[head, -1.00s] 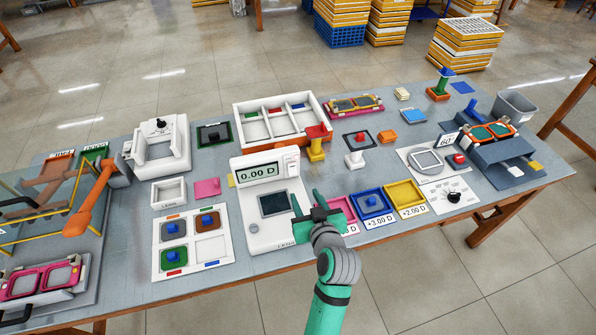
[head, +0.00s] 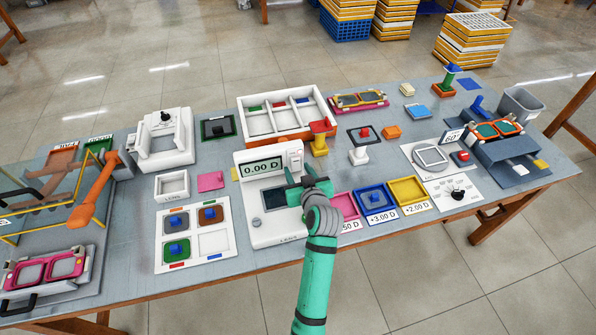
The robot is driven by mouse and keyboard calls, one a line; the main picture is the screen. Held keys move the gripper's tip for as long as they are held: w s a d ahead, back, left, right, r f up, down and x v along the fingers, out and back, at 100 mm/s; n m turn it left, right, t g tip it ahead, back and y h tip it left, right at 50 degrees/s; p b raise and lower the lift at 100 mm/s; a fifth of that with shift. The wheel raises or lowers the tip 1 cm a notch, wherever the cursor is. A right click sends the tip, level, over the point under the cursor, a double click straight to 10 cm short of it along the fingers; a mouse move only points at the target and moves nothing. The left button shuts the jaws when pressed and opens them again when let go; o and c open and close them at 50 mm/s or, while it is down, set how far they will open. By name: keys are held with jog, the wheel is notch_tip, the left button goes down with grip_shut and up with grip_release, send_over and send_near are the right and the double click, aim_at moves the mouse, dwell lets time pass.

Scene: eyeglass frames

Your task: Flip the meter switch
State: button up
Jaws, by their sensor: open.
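The white meter (head: 272,235) stands near the front middle of the table. Its upright display (head: 262,167) reads 0.00 D. The switch (head: 295,158) is a small white part on the upright panel, right of the display; its position is too small to tell. My gripper (head: 300,170) is open and empty, with its fingertips just in front of and below the switch. I cannot tell whether they touch it. The gripper hides part of the meter's right side and its dark square pad (head: 274,198).
A yellow stand with a red top (head: 320,140) is close behind right of the meter. Pink, blue (head: 376,201) and yellow (head: 408,191) lens trays lie to the right. A white sheet with colored lens spots (head: 192,236) lies left. A divided white box (head: 285,118) stands behind.

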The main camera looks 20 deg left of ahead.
jog(key=shift+w, duration=0.1)
jog(key=shift+d, duration=0.1)
jog(key=c, duration=1.1)
jog(key=shift+o, duration=0.2)
jog(key=shift+f+t+y, duration=0.3)
jog(key=shift+t, duration=0.2)
jog(key=o, duration=1.1)
jog(key=shift+c, duration=0.2)
jog(key=shift+r, duration=0.1)
jog(key=v, duration=1)
jog(key=shift+s+d, duration=0.25)
jog(key=shift+s, duration=0.1)
